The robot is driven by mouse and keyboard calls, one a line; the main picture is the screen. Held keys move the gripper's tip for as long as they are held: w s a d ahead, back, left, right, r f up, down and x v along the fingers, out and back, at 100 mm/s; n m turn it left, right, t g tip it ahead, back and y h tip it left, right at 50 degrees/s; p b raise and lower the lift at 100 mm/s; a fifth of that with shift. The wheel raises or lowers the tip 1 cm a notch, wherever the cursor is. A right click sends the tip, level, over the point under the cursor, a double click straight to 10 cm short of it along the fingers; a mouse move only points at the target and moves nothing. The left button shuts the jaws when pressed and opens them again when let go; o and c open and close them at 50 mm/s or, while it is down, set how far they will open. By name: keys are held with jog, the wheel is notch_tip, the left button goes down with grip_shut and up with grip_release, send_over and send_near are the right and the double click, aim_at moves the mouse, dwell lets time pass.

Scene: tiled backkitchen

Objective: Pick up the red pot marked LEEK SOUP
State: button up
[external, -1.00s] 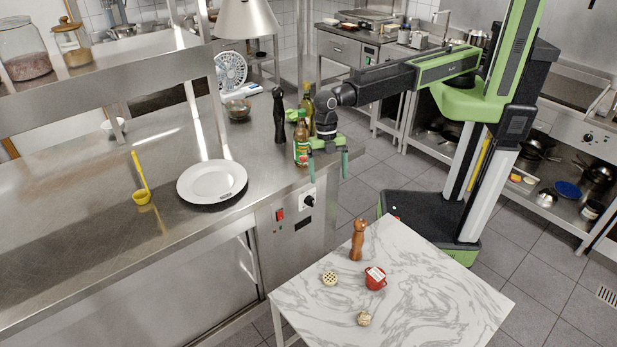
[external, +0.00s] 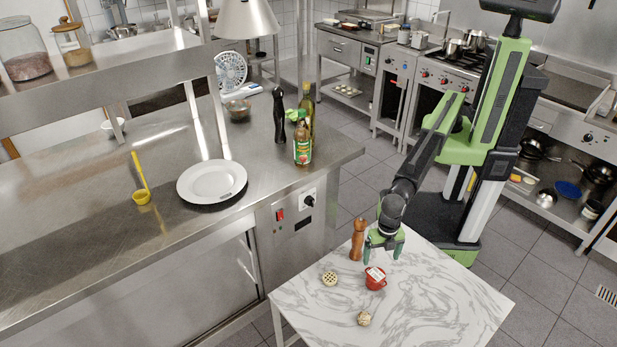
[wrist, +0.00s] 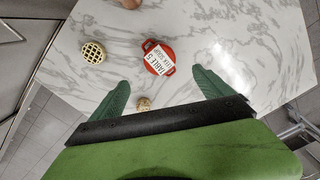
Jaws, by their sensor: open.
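The red pot (external: 375,280) stands on the marble-topped table (external: 440,290), with a white label on top. In the wrist view the pot (wrist: 166,69) shows a label that reads like TABLE 5 LEEK SOUP, and it lies beyond the fingertips, roughly between their lines. My gripper (external: 384,250) is open and empty, above the table just behind the pot in the external view and apart from it. Its two green fingers (wrist: 160,88) are spread wide in the wrist view.
A wooden pepper mill (external: 357,240) stands close to the left of my gripper. A pale latticed round item (external: 329,279) and a small beige item (external: 364,318) lie near the pot. The table's right side is clear. A steel counter (external: 90,250) stands at left.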

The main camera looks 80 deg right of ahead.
aim_at(376, 274)
notch_tip(376, 274, down, 9)
jog(key=b, duration=0.7)
jog(key=f+b, duration=0.5)
jog(key=shift+d+f+b, duration=0.15)
jog(key=shift+d+b, duration=0.05)
jog(key=shift+b, duration=0.1)
jog(key=shift+r, duration=0.2)
jog(key=shift+c, duration=0.4)
jog(key=c, duration=1.7)
